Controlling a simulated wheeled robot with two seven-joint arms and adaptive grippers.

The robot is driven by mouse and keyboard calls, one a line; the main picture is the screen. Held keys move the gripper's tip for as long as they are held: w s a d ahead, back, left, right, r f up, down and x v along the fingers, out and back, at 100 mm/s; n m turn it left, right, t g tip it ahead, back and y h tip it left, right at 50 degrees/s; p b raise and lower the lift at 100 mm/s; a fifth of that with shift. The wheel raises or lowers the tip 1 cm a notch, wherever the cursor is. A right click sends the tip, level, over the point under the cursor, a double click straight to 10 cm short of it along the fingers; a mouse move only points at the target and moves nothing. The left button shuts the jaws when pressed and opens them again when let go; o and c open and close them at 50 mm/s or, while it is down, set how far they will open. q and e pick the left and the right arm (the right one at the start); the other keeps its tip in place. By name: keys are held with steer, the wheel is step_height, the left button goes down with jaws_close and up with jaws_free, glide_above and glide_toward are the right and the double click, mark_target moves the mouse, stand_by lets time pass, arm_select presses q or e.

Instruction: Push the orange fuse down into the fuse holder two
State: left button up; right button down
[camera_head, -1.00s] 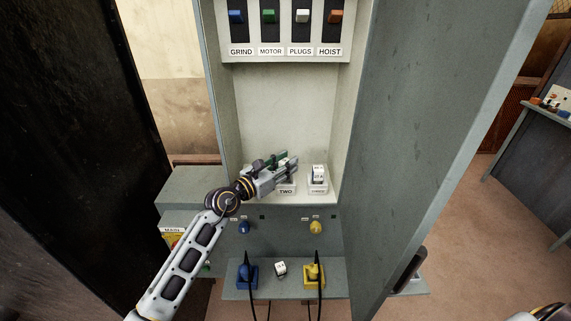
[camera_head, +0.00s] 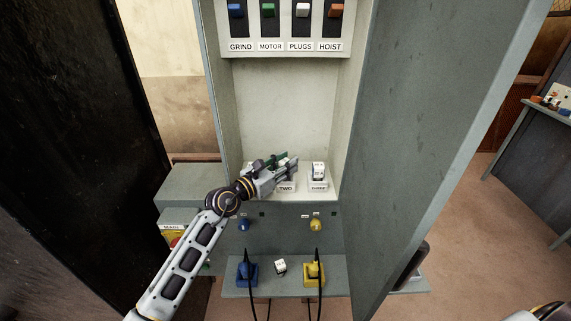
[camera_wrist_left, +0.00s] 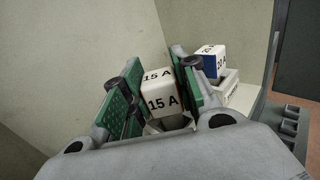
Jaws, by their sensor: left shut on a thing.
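My left gripper (camera_head: 284,167) is shut on a white block-like fuse marked 15 A (camera_wrist_left: 163,92), between its green finger pads in the left wrist view. No orange shows on the fuse's visible faces. The fuse stands about upright over a pale holder (camera_wrist_left: 168,124), which is partly hidden by the gripper; I cannot tell how deep it sits. In the head view the gripper is over the holder labelled TWO (camera_head: 286,188) and hides most of it.
A white-and-blue fuse marked 20 A (camera_wrist_left: 211,61) stands in the holder (camera_head: 318,186) just right. Several coloured switches (camera_head: 269,11) are above. Blue (camera_head: 246,271) and yellow (camera_head: 313,270) plugs and a loose white block (camera_head: 280,266) are on the lower shelf. An open door (camera_head: 425,130) bounds the right.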

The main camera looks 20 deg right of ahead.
arm_select(q)
steer(key=shift+f+b, duration=0.35)
steer(key=shift+f, duration=0.25)
stand_by(0.3)
steer(key=o, duration=1.1)
steer(key=shift+r, duration=0.15)
steer(key=shift+r+p, duration=3.8)
steer(key=shift+p, duration=0.1)
steer(key=shift+r, duration=0.1)
steer(key=shift+s, duration=0.1)
